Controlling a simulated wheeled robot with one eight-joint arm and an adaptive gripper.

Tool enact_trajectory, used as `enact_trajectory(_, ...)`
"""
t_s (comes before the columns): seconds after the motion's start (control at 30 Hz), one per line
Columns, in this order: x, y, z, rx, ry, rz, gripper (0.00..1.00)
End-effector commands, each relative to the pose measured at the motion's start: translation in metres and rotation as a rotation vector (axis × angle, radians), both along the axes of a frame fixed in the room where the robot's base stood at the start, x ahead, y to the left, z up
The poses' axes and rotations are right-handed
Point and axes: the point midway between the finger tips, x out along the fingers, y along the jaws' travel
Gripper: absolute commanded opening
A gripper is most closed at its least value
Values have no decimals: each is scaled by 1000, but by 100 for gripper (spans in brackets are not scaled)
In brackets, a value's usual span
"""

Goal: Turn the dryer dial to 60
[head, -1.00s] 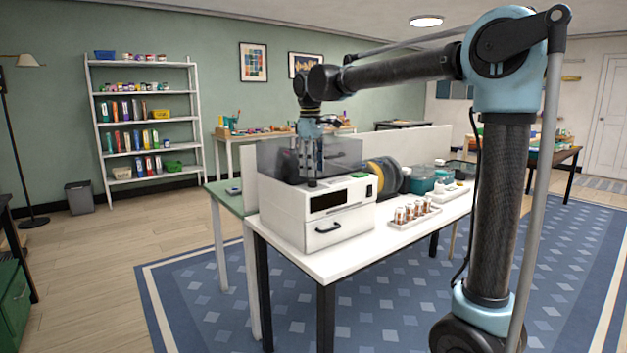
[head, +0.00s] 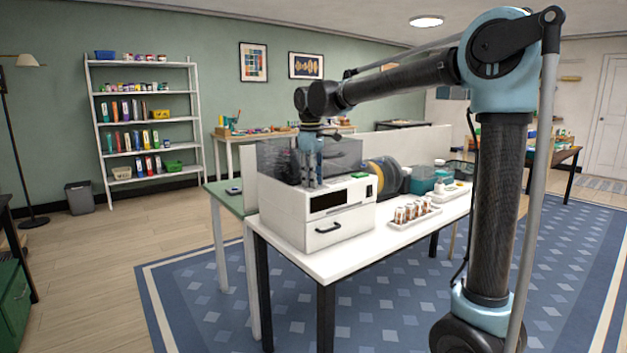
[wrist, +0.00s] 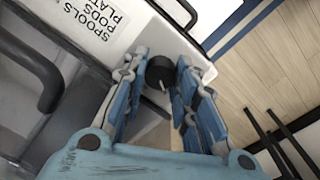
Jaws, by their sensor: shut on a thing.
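The dryer (head: 288,218) is a white box with a dark display (head: 328,200) and a front drawer, on the near left end of the white table. I cannot read a number on the display. My gripper (head: 310,185) points down at the dryer's top, near its front left. In the wrist view the dial (wrist: 160,72) is a black round knob with a pale pointer mark. My gripper (wrist: 163,66) is shut on it, with a blue-grey finger on each side. The head view hides the dial behind the fingers, and no scale numbers are legible.
A smoky clear lid (head: 345,152) stands behind the gripper. A spool (head: 380,175), teal containers (head: 422,179) and a tray of small jars (head: 414,214) lie to the right. In the wrist view a printed label (wrist: 105,30) and a dark handle (wrist: 175,10) are near the fingers.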

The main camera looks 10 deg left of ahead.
Motion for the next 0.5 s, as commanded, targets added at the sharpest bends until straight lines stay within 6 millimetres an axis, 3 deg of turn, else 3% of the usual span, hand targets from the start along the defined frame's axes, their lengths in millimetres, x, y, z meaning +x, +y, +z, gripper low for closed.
enact_trajectory(0.27, 2, 0, 0, -1, -3, -45, 2)
enact_trajectory(0.5, 2, 0, 0, -2, -4, -186, 2)
